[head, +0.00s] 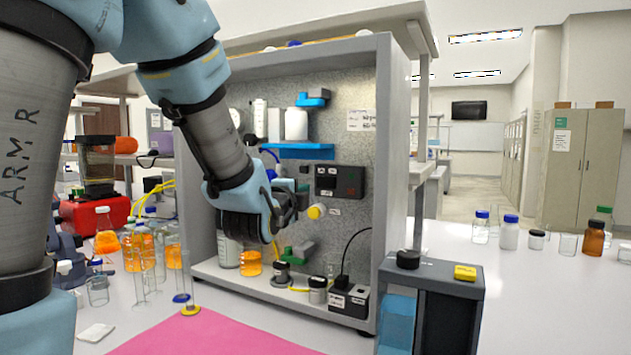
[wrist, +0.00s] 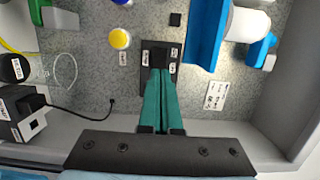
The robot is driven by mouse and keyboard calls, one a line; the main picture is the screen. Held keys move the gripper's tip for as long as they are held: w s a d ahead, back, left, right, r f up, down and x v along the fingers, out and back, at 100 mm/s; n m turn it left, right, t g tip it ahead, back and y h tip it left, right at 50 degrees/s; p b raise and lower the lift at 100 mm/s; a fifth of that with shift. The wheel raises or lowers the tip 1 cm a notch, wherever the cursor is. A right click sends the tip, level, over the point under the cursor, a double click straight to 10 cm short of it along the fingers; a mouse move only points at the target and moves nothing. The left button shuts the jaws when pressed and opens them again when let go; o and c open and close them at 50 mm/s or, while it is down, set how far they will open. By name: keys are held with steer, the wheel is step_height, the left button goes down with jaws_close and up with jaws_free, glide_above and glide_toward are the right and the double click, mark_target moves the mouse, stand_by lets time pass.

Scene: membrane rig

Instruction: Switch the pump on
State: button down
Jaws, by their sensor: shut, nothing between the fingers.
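A dark panel (head: 340,182) with small white labels is fixed to the grey speckled back wall of the rig. In the wrist view the same panel (wrist: 153,52) lies just ahead of my fingertips and is partly covered by them. My gripper (wrist: 160,73) has its teal fingers shut together, with nothing between them. In the head view my gripper (head: 290,200) is in front of the back wall, left of the panel. I cannot tell whether the fingertips touch the panel. Its labels are too small to read, and a switch's position does not show clearly.
A yellow knob (head: 316,211) sits below the panel and a blue shelf (head: 298,151) above it. A black labelled box (head: 349,301) with a cord stands on the rig floor. The rig's side wall (head: 393,180) bounds the right. Bottles and jars stand below my gripper.

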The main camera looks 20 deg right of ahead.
mark_target(319, 183)
steer(key=p+x, duration=0.4)
steer(key=x, duration=0.5)
steer(key=shift+r, duration=0.1)
steer(key=shift+w+d, duration=0.2)
steer(key=shift+w, duration=0.05)
steer(key=shift+f, duration=0.2)
steer(key=shift+w+f+b, duration=0.1)
steer(key=shift+w+b, duration=0.1)
steer(key=shift+b, duration=0.3)
steer(key=shift+d+m+g+h, duration=0.15)
steer(key=shift+m+g+h, duration=0.15)
